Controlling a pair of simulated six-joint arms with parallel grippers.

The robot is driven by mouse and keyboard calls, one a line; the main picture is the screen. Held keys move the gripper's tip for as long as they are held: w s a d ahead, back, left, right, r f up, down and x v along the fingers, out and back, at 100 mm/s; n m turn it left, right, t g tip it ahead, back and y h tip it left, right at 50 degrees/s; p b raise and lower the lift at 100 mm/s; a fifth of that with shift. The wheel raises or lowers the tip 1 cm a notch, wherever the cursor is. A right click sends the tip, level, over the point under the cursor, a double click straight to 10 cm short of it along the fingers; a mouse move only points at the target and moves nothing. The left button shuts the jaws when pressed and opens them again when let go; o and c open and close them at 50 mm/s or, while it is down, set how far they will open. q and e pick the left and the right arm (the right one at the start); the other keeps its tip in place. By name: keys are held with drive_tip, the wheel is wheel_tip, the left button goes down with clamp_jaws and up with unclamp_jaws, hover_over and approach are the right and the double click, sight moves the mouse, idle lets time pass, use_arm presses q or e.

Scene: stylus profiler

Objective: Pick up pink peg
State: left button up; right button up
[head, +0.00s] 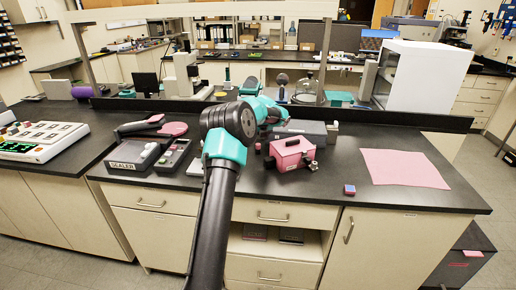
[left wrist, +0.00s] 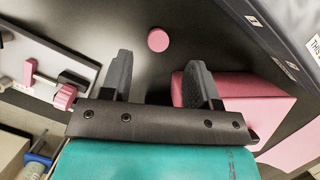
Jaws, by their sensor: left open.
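In the left wrist view, a small round pink piece (left wrist: 158,39), seen end-on, stands or lies on the dark counter; it looks like the pink peg. My left gripper (left wrist: 160,75) is open and empty. The round piece shows beyond the gap between its fingers, apart from both. The right-hand finger overlaps a pink box (left wrist: 250,100) in the picture; I cannot tell whether they touch. In the head view, my left arm reaches over the counter, the pink box (head: 293,152) sits right of it, and the peg is not clearly visible. My right gripper is not in view.
The black counter (head: 330,190) holds a sealer (head: 133,155) on the left, a small blue block (head: 349,189) near the front edge and a pink sheet (head: 403,168) on the right. The counter between box and sheet is mostly clear. A raised black ledge runs behind.

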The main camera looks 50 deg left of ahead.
sight(258, 144)
use_arm(q)
drive_tip(key=shift+f, duration=0.2)
drive_tip(key=shift+x, duration=2.6)
drive_tip(key=shift+s, duration=0.1)
drive_tip(key=shift+c, duration=0.3)
drive_tip(key=c, duration=0.9)
drive_tip(key=shift+c, duration=0.2)
